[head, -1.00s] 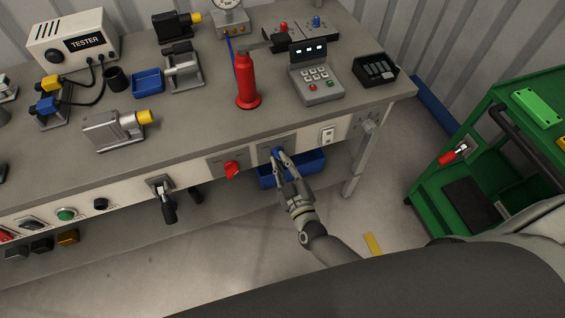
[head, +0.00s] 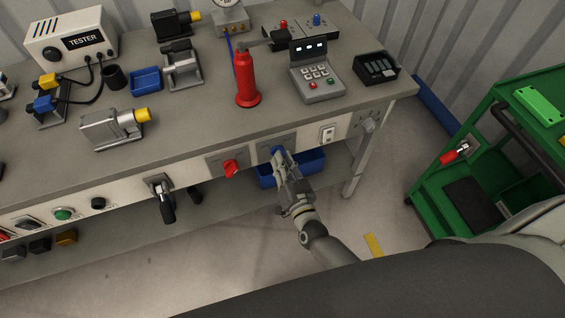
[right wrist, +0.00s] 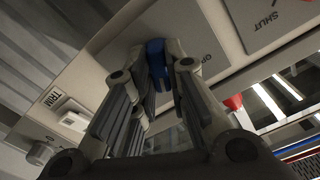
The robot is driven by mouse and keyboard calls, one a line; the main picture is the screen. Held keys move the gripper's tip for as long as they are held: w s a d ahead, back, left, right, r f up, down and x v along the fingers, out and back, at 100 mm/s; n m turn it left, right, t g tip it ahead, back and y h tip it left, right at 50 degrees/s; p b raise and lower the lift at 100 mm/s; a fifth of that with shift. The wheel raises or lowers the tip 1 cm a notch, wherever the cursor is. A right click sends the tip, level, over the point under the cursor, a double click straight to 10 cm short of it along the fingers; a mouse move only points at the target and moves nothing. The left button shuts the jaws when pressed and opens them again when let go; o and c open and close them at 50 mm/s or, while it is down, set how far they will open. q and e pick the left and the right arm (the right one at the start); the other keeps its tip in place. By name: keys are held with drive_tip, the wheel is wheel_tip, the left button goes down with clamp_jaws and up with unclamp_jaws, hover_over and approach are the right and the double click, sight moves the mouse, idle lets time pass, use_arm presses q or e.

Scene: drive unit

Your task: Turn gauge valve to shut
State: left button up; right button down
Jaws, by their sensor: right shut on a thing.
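A blue valve knob (head: 277,151) sits on a grey plate (head: 266,143) on the front panel of the bench. My right gripper (head: 280,153) is shut on this knob, coming in from below. In the right wrist view the blue knob (right wrist: 156,60) is between the fingertips (right wrist: 158,68). Lettering starting "OP" shows on the plate beside it, partly hidden by a finger. The neighbouring plate (right wrist: 270,22) reads "SHUT". The knob's exact angle is hard to tell. My left gripper is not in view.
A red knob (head: 231,168) is just left of the blue one, and a white switch (head: 327,134) is to the right. A blue bin (head: 311,162) is below and behind my right gripper. A green cart (head: 425,176) stands at the right. Floor in front is clear.

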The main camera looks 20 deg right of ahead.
drive_tip(key=shift+f+m+b, duration=0.1)
drive_tip(key=shift+m+b, duration=0.25)
drive_tip(key=shift+m, duration=1.45)
drive_tip(key=c, duration=1.4)
unclamp_jaws()
drive_tip(key=shift+c, duration=0.2)
drive_tip(key=shift+s, duration=0.15)
drive_tip(key=s, duration=1.1)
drive_tip(key=shift+s+d, duration=0.2)
drive_tip(key=shift+s, duration=0.2)
